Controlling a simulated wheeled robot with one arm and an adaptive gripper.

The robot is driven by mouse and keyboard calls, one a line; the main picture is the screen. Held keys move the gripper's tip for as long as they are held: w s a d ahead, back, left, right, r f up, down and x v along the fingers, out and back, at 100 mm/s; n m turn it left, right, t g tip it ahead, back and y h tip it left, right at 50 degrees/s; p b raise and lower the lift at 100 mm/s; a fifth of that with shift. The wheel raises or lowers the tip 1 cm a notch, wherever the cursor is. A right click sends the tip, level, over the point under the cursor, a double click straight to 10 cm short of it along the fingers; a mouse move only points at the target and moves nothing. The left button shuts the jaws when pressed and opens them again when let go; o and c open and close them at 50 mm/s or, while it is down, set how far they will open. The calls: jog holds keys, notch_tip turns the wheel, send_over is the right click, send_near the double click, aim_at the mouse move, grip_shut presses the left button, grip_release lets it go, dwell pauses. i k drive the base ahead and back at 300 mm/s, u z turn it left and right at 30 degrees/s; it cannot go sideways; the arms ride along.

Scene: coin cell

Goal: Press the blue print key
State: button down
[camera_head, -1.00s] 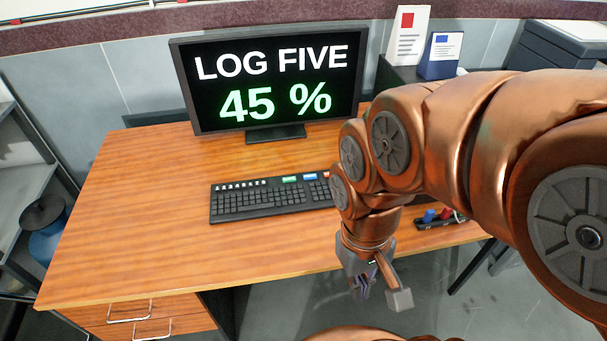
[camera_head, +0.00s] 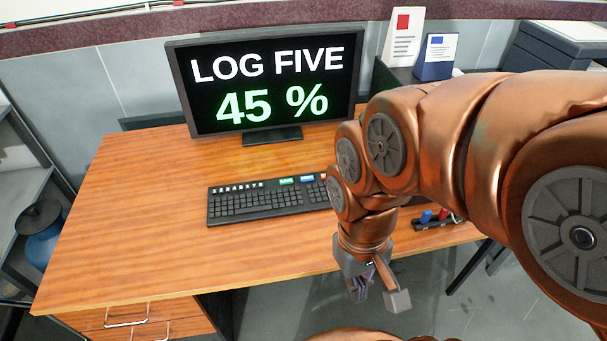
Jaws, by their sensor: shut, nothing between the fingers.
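A black keyboard (camera_head: 262,203) lies on the wooden desk below the monitor. Along its top edge are several small white keys, a green key (camera_head: 286,181) and a blue key (camera_head: 307,178). Any lettering on the blue key is too small to read. My arm hides the keyboard's right end. My gripper (camera_head: 358,296) is shut and empty. It points down in front of the desk's front edge, to the right of and nearer than the keyboard, and touches nothing.
The monitor (camera_head: 262,85) reads "LOG FIVE 45 %". A black tray with red and blue items (camera_head: 432,219) sits on the desk right of my arm. Two cards (camera_head: 403,38) stand behind. The desk's left side (camera_head: 130,210) is bare.

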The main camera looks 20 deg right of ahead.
aim_at(310, 177)
jog(key=k, duration=1.25)
jog(key=u, duration=0.95)
jog(key=i, duration=1.55)
jog(key=z, duration=0.6)
